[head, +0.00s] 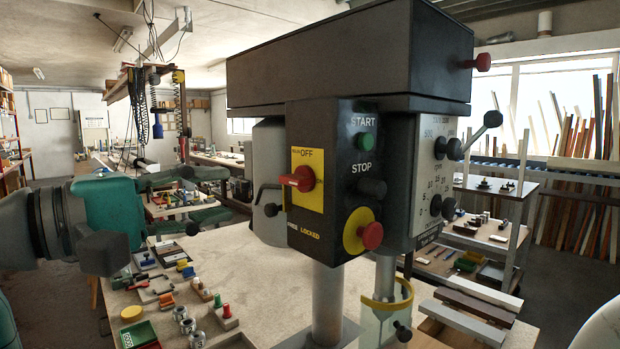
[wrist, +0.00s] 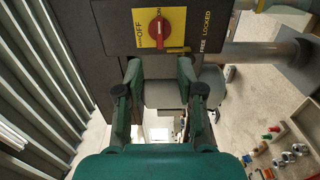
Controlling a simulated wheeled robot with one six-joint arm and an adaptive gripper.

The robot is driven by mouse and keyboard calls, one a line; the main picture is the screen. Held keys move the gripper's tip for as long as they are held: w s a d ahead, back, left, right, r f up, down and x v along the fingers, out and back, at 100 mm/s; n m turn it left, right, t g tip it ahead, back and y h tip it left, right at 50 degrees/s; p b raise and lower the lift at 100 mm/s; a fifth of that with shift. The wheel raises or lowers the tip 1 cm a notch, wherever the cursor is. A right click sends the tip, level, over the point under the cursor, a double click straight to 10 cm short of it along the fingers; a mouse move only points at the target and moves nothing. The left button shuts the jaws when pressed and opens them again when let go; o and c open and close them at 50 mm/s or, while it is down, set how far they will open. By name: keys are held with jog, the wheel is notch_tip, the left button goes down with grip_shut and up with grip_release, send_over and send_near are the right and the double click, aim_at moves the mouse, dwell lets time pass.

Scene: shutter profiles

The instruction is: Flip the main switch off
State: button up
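The main switch (head: 300,179) is a red rotary handle on a yellow plate on the drill press's dark front panel. Its handle lies level in the head view, with OFF printed above it. In the wrist view the switch (wrist: 159,29) is at the top centre, its handle upright and OFF to its left. My gripper (head: 222,194) is left of the panel in the head view. In the wrist view my gripper (wrist: 159,76) has its two fingers spread, with nothing between them. The switch lies past the fingertips, apart from them.
The panel also has a green START button (head: 365,141), a dark STOP button (head: 372,187) and a red mushroom button (head: 370,236). A crank handle (head: 268,201) juts from the machine's left side. Small parts and cans (head: 188,326) stand on the bench below.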

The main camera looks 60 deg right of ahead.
aim_at(288, 182)
jog(key=x, duration=1.1)
jog(key=shift+s+d, duration=0.1)
grip_shut()
